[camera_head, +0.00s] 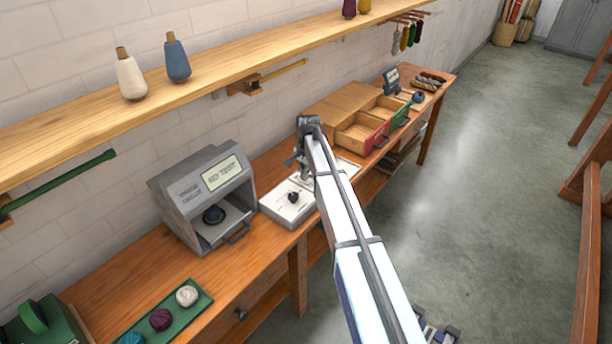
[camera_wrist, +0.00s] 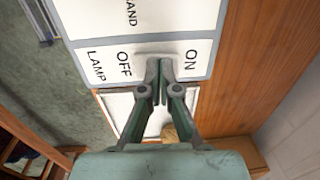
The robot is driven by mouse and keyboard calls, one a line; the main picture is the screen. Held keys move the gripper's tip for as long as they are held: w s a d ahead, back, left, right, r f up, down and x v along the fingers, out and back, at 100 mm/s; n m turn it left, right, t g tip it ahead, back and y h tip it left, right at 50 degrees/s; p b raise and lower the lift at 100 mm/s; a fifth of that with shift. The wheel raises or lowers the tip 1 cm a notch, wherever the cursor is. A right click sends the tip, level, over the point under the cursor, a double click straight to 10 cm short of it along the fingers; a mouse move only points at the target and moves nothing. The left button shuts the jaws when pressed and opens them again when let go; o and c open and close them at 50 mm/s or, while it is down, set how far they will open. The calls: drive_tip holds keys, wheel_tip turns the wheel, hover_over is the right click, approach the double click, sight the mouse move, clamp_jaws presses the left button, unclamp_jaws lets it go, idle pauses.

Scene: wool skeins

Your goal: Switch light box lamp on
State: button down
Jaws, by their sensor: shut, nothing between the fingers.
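A white panel with a grey edge (camera_wrist: 105,62) fills the upper middle of the wrist view, marked LAMP, OFF and ON. A pale grey switch piece (camera_wrist: 142,55) lies between the words OFF and ON, partly hidden by my fingertips. My gripper (camera_wrist: 160,70) is shut and empty, its fingertips at this switch piece; I cannot tell whether they touch it. In the head view my gripper (camera_head: 298,162) is over the bench beside a white box with a dark knob (camera_head: 276,206). My arm hides part of that area. Whether the lamp is lit cannot be told.
A grey open-fronted box (camera_head: 178,205) stands left of the white box. A wooden drawer unit (camera_head: 335,112) with open drawers stands beyond my gripper. A green tray (camera_head: 203,303) holds yarn balls at the front left. A wooden shelf (camera_head: 225,62) runs above the bench (camera_head: 135,265).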

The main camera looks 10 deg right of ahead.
drive_tip(key=shift+s+d+r+p, duration=0.1)
drive_tip(key=shift+r+p, duration=0.2)
drive_tip(key=shift+r, duration=0.25)
wheel_tip(320, 180, up, 13)
drive_tip(key=s+d+b, duration=0.2)
drive_tip(key=shift+f, duration=0.2)
